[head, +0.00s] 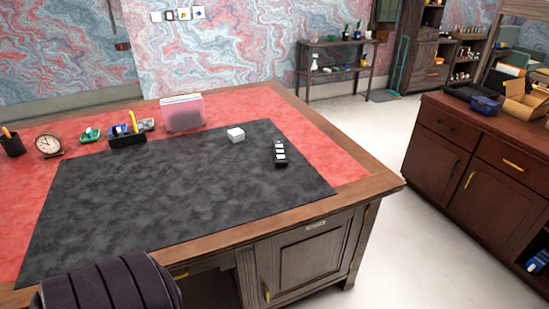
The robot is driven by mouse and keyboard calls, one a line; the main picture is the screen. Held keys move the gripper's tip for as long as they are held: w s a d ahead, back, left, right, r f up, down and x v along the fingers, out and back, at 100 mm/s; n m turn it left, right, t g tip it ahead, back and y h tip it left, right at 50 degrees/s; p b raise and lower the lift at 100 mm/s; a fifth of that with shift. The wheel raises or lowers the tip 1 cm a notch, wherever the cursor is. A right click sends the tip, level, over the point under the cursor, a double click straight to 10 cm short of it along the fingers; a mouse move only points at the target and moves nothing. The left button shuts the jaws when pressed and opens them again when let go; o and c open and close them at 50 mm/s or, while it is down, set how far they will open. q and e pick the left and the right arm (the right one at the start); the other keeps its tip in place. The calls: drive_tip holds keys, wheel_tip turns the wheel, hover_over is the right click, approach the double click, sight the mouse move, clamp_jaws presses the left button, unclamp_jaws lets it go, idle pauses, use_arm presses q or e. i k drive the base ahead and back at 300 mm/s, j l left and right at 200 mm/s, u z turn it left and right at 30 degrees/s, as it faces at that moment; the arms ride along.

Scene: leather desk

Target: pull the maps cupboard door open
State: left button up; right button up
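A dark wooden cupboard door (304,257) with a raised panel is in the front right of the desk, low in the head view. It looks closed. A small brass handle (266,292) stands upright near its lower left edge. A small label plate (316,225) is on the frame above the door; its writing is too small to read, so I cannot confirm it says maps. Neither of my grippers shows in this view.
A dark padded chair back (105,285) stands before the desk (372,196) at left. Desktop items include a white box (236,134) and a black holder (280,152). A reddish cabinet (435,150) with doors stands right. Pale floor (400,255) right of the desk is clear.

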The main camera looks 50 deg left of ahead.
sight(291, 264)
drive_tip(key=u, duration=1.1)
